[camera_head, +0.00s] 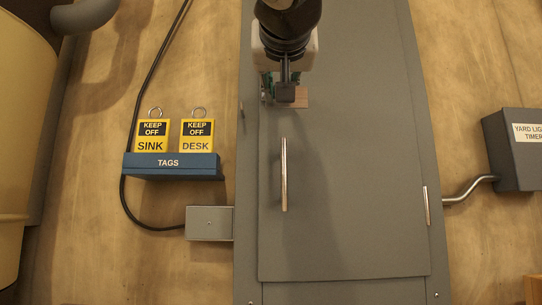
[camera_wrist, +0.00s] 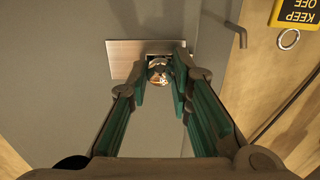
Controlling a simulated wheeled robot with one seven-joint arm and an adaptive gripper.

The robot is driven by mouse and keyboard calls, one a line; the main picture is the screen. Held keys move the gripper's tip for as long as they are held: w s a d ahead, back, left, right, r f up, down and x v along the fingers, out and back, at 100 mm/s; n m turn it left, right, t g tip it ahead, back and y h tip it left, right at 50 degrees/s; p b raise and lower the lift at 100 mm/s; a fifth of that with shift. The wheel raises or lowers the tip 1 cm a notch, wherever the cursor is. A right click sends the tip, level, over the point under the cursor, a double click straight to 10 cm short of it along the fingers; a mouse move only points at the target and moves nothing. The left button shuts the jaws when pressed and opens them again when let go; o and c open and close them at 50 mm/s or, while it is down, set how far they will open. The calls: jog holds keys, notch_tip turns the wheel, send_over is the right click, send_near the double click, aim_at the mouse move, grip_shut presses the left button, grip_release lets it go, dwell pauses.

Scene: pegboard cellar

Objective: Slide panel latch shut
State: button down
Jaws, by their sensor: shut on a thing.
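The panel latch shows in the wrist view as a brushed metal plate (camera_wrist: 123,62) with a round coppery knob (camera_wrist: 158,73). In the head view the plate (camera_head: 302,97) lies near the upper left edge of the grey panel door (camera_head: 360,160). My gripper (camera_head: 270,97) is at the latch, pointing at the panel. In the wrist view its green-padded fingers (camera_wrist: 160,72) stand on both sides of the knob and are shut on it. The fingers and arm hide part of the latch, so I cannot tell how far its bolt reaches.
A vertical bar handle (camera_head: 284,174) stands out from the door below the latch. A small bent metal peg (camera_wrist: 238,34) is on the frame beside the latch. A blue tag holder (camera_head: 172,167) with yellow tags hangs left; a timer box (camera_head: 515,150) is right.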

jog(key=shift+a, duration=0.2)
jog(key=c, duration=1.4)
grip_release()
jog(key=shift+a, duration=0.1)
jog(key=shift+c, duration=0.2)
jog(key=s, duration=1.2)
jog(key=shift+f, duration=0.1)
